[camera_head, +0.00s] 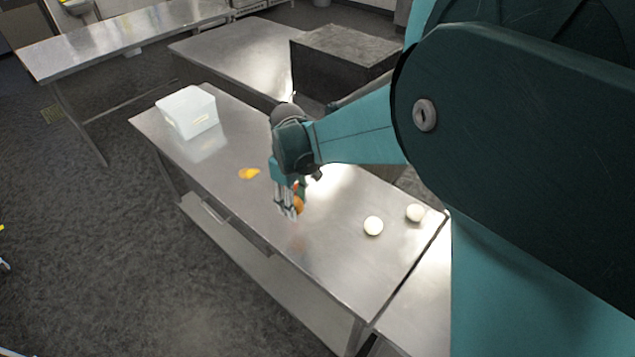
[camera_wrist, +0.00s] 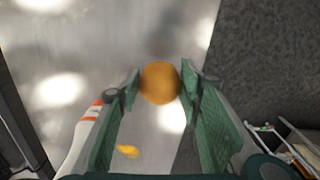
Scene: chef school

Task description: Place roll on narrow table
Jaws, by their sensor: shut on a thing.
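My gripper (camera_head: 289,208) is shut on a brown, rounded roll (camera_head: 298,204) above the narrow metal table (camera_head: 320,245). In the wrist view the roll (camera_wrist: 160,82) sits between the two green fingertips, with the tabletop (camera_wrist: 120,40) below it. In the head view the fingers cover part of the roll. I cannot tell exactly how high the roll is above the surface.
A white bin (camera_head: 188,112) stands at the table's far left end. An orange-yellow item (camera_head: 249,173) lies left of my gripper. Two pale round things (camera_head: 373,226) (camera_head: 415,212) lie to the right. The front middle of the table is clear.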

